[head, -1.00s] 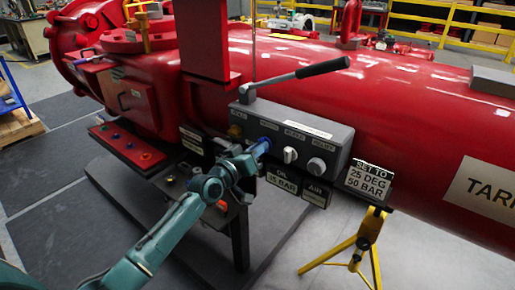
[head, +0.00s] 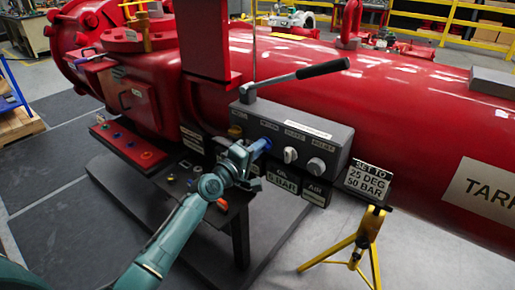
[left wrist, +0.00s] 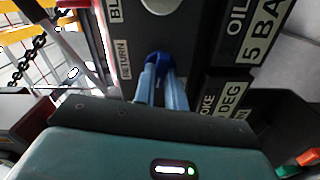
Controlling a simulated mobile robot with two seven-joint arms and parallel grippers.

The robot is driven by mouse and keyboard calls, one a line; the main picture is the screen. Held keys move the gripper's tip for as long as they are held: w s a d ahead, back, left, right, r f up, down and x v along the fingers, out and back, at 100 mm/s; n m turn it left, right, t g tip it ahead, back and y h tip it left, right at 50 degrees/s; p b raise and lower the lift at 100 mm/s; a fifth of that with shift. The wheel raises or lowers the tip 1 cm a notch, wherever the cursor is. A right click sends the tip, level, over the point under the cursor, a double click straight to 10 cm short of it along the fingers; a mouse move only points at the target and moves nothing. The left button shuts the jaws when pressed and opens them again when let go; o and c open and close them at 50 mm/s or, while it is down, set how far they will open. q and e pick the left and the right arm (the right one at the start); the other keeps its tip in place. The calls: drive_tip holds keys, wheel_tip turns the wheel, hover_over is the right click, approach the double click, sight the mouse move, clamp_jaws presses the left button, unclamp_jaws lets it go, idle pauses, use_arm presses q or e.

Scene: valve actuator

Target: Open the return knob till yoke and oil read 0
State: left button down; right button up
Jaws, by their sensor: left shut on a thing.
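The blue return knob (head: 266,142) is on the front of the grey control box (head: 325,150); it also shows in the left wrist view (left wrist: 158,58) beside a RETURN label (left wrist: 123,60). My left gripper (head: 257,149) is shut on this knob, one finger on each side. The oil sign (head: 281,182) reads 5 BAR. My right gripper is not in view.
A white knob (head: 290,155) and a grey knob (head: 316,166) sit right of the return knob. A black-handled lever (head: 300,77) tops the box. A SET TO 25 DEG 50 BAR sign (head: 368,181) stands on a yellow tripod (head: 367,240). The red cylinder (head: 400,100) lies behind.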

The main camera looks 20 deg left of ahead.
use_arm(q)
drive_tip(key=shift+n, duration=0.6)
drive_tip(key=c, duration=1.4)
unclamp_jaws()
drive_tip(key=shift+c, duration=0.2)
drive_tip(key=v, duration=1.3)
